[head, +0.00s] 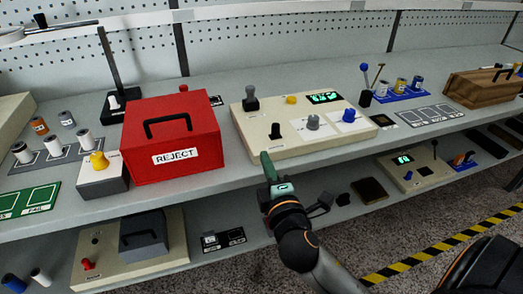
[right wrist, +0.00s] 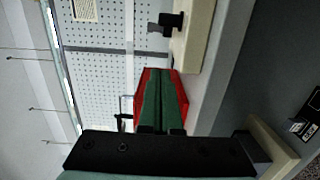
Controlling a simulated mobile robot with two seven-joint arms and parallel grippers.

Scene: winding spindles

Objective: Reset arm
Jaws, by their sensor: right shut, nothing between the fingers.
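My right gripper (head: 266,158) reaches in from the bottom, its green fingers shut and empty. It is in front of the shelf's front edge, near the cream control panel (head: 245,118) and to the right of the red REJECT box (head: 200,160). In the right wrist view, the green fingers (right wrist: 160,80) lie together, with the red box (right wrist: 143,78) partly hidden behind them. My left gripper is not in view.
A grey box with a yellow knob (head: 98,178) stands left of the red box. A wooden box (head: 480,92) stands at the far right. The lower shelf holds another panel (head: 418,177) and a dark grey box (head: 145,236).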

